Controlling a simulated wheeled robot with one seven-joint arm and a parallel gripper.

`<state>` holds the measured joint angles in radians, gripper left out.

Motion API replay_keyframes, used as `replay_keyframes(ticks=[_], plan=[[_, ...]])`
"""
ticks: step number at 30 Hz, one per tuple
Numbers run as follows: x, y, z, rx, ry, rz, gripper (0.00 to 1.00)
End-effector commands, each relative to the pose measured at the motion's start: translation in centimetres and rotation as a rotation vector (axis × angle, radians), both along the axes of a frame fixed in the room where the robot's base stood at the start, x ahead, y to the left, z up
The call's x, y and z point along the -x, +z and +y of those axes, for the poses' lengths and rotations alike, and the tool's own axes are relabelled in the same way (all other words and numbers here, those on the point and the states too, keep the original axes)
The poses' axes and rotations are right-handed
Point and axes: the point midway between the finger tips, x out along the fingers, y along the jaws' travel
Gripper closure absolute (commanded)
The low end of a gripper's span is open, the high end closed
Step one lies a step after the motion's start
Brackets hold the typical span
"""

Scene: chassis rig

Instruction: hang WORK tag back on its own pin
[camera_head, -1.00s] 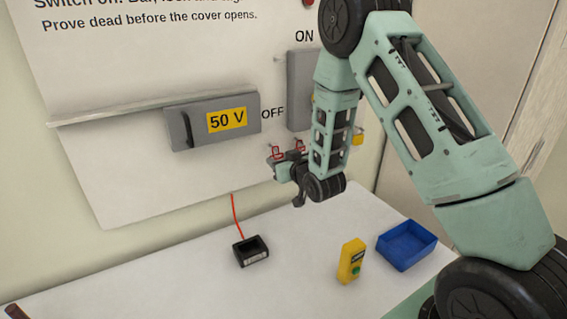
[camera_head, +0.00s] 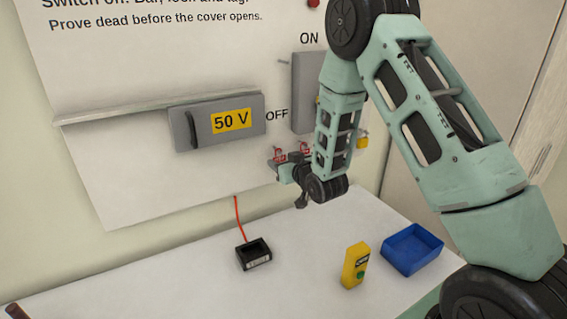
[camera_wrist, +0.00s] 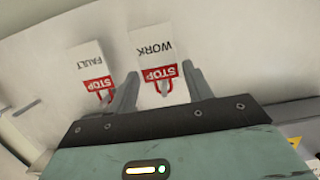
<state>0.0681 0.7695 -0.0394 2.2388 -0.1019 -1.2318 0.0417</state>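The WORK tag (camera_wrist: 153,52) is a white card with a red STOP end and a red loop. It appears upside down in the wrist view, in front of the white board. My gripper (camera_wrist: 161,72) has its two grey fingers apart, one on each side of the tag's red end, and I see no clear grip on it. The FAULT tag (camera_wrist: 90,66) is beside it, left of the left finger. In the head view my gripper (camera_head: 282,168) is at the board's lower edge by two small red tag tops. The WORK tag's pin cannot be made out.
A grey 50 V box (camera_head: 217,121) is on the board, left of the ON/OFF switch box (camera_head: 306,92). Below, the white table (camera_head: 180,275) holds a black holder (camera_head: 254,254) with a red cord, a yellow device (camera_head: 355,266) and a blue tray (camera_head: 412,250).

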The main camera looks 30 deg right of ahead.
Motion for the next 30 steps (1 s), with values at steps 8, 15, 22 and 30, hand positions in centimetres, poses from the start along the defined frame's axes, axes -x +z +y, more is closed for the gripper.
replay_keyframes(ticks=[8, 15, 22, 30], plan=[[0.0, 0.0, 0.0, 0.0, 0.0, 0.0, 0.34], [1.6, 0.1, 0.0, 0.0, -0.001, 0.001, 0.34], [5.6, 0.9, 0.0, 0.0, 0.0, -0.001, 0.34], [8.7, 2.2, 0.0, 0.0, 0.0, 0.004, 0.34]])
